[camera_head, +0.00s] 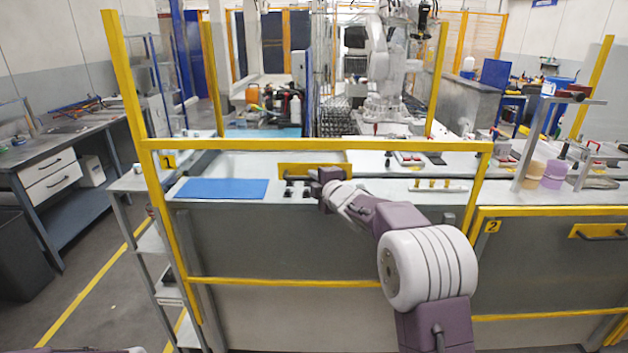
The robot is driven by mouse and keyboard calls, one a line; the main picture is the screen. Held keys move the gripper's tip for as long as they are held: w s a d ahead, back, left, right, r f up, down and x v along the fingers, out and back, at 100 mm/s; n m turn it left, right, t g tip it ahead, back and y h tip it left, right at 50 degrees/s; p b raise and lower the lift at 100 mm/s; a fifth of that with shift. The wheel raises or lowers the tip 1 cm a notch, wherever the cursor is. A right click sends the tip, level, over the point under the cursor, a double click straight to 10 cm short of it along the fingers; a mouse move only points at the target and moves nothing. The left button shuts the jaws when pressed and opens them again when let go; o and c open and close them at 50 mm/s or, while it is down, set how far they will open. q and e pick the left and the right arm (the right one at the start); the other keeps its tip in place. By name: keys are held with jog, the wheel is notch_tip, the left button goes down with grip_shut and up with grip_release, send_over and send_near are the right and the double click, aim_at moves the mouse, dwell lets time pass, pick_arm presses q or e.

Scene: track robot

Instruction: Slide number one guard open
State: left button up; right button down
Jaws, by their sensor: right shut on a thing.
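The number one guard (400,146) is a yellow-framed clear panel in front of the workbench, with a "1" label (169,162) at its upper left. Its yellow handle plate (300,170) sits just below the top rail, near the middle. My right arm reaches in from the lower right, and my right gripper (322,180) is at the right part of this plate, shut on the handle. The fingers hide most of the handle. The guard's right post stands beside the number two guard. My left gripper is out of view.
The number two guard (545,210) stands lower at the right, with its own handle (600,231). Behind the guards are a blue mat (222,188) and a white robot arm (380,75).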

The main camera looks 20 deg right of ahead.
notch_tip(320, 180, down, 22)
jog(key=b, duration=1.8)
jog(key=shift+d+r, duration=0.1)
jog(key=shift+r, duration=0.2)
jog(key=c, duration=1.4)
grip_release()
jog(key=shift+d, duration=0.1)
send_near(309, 232)
jog(key=v, duration=0.4)
jog(key=shift+s, duration=0.1)
